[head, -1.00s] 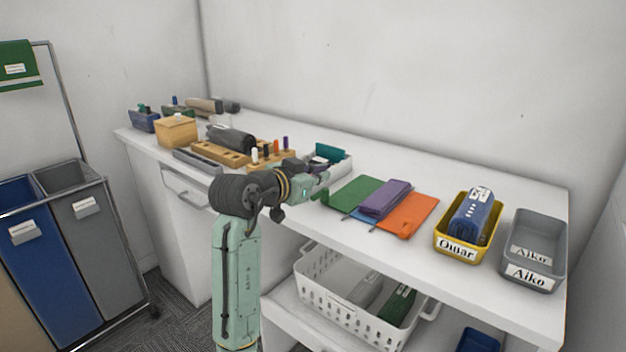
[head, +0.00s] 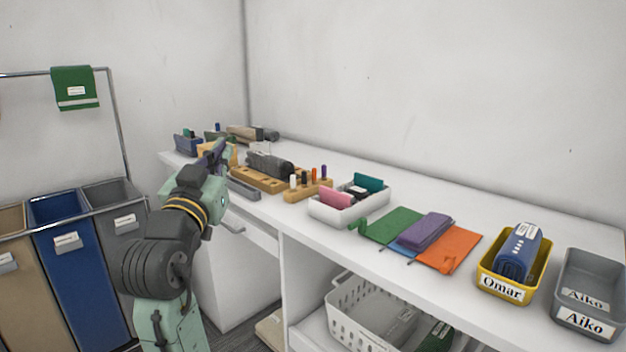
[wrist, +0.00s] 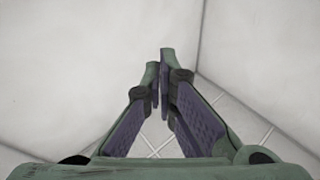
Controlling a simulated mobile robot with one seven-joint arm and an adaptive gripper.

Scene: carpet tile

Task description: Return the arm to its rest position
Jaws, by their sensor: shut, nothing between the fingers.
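My gripper (head: 215,152) is at the left part of the head view, raised at the end of my folded green and dark grey arm. It points up and away, in front of the left end of the white counter. In the wrist view my gripper (wrist: 160,75) has its purple-padded fingers brought together at the tips with nothing between them. White walls and a pale tiled surface show behind the fingers there. The gripper overlaps a wooden box (head: 232,153) in the head view and partly hides it.
The white counter (head: 350,240) carries a white tray (head: 352,207), folded cloths (head: 425,232), a yellow Omar bin (head: 541,280) and a grey Aiko bin (head: 590,300). A white basket (head: 370,310) sits below. Sorting bins, including a blue one (head: 75,270), stand at left.

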